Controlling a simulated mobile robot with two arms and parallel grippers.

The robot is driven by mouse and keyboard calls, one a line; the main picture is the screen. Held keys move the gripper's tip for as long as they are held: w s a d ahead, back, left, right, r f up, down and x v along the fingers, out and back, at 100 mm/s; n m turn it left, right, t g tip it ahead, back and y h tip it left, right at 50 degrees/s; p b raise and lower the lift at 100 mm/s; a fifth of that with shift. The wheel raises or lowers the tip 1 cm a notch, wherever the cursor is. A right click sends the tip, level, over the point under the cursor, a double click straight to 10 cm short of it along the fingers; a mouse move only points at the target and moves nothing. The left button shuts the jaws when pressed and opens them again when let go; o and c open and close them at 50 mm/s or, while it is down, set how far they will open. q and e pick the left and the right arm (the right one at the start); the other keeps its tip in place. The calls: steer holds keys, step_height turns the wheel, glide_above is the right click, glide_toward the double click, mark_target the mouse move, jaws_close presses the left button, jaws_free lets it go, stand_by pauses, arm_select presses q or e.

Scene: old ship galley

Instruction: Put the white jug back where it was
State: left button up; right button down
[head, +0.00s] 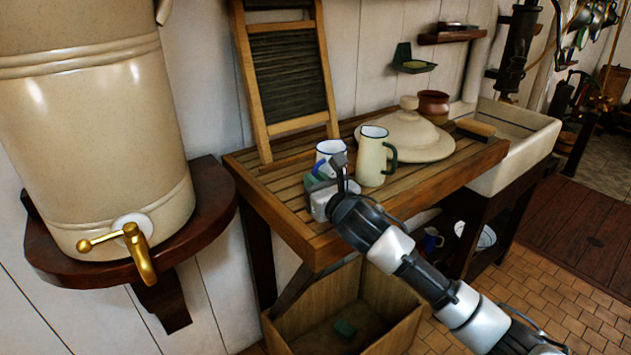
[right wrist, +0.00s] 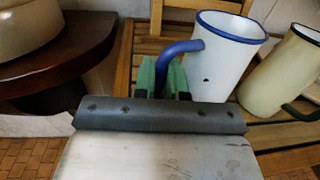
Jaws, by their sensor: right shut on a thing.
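The white jug (head: 329,150) has a blue rim and stands upright over the slatted wooden draining board (head: 283,208), at its left part. In the head view my right gripper (head: 322,181) hides its lower part. In the right wrist view the white jug (right wrist: 224,60) shows its blue handle, and my right gripper (right wrist: 165,80), with green finger pads, is shut on that handle. I cannot tell whether the jug's base touches the board. My left gripper is not in view.
A cream jug (head: 373,158) with a green handle stands close to the right. Behind are a large pale lid (head: 408,135), a brown pot (head: 433,103) and a leaning washboard (head: 288,75). A tapped urn (head: 95,130) is left; a wooden crate (head: 392,300) is below.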

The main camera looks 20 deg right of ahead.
steer(key=c, duration=1.6)
jaws_free()
steer(key=shift+f, duration=0.1)
steer(key=o, duration=0.4)
steer(key=b+v, duration=0.1)
steer(key=v, duration=1.1)
steer(key=shift+b, duration=0.4)
